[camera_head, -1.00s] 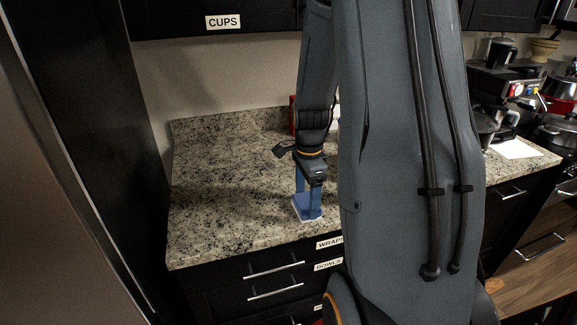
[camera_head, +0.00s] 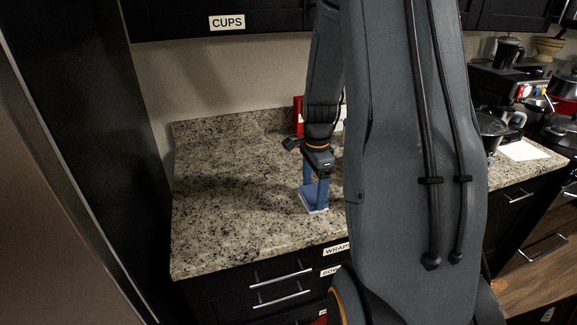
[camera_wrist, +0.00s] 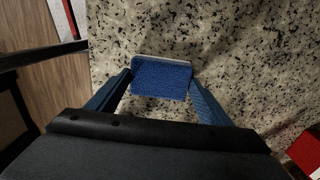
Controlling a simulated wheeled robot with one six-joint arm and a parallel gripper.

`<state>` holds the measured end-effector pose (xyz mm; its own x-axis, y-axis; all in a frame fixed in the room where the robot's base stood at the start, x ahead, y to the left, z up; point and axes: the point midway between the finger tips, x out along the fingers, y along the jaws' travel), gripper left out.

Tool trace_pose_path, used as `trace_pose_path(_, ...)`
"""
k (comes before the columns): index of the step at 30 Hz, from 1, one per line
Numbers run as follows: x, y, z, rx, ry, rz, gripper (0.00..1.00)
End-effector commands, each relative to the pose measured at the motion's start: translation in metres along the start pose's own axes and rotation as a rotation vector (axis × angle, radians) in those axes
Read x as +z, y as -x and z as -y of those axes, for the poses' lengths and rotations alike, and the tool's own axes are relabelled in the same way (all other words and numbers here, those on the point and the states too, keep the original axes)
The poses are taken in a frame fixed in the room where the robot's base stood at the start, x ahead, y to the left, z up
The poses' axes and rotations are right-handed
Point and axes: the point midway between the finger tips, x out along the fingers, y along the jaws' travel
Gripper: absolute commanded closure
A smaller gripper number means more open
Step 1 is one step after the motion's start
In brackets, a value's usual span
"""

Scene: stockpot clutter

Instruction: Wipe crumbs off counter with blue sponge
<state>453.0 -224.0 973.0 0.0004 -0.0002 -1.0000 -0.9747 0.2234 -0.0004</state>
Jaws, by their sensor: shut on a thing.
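The blue sponge (camera_wrist: 162,80), with a pale layer along one side, is between the fingers of my gripper (camera_wrist: 162,88) in the wrist view. My gripper is shut on it. In the head view the sponge (camera_head: 312,202) is low at the speckled granite counter (camera_head: 225,210), near the front edge, with my gripper (camera_head: 315,190) pointing down above it. I cannot tell whether the sponge touches the counter. No crumbs can be told apart from the speckled stone. My arm hides the counter's middle right part.
A red item (camera_head: 298,115) stands at the back of the counter beside my arm. Pots (camera_head: 495,125) and a white sheet (camera_head: 525,150) are at the far right. A tall dark panel bounds the left. The counter's left part looks free.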

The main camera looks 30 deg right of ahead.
Motion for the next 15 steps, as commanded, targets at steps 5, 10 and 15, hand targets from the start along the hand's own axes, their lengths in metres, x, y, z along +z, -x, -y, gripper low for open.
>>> trace_pose_path(5,0.000,0.011,0.003,-0.002,0.003,0.000,0.51)
trace_pose_path(10,0.001,0.033,0.002,0.000,0.005,0.000,0.51)
trace_pose_path(15,0.002,0.048,0.002,-0.001,0.007,0.000,0.51)
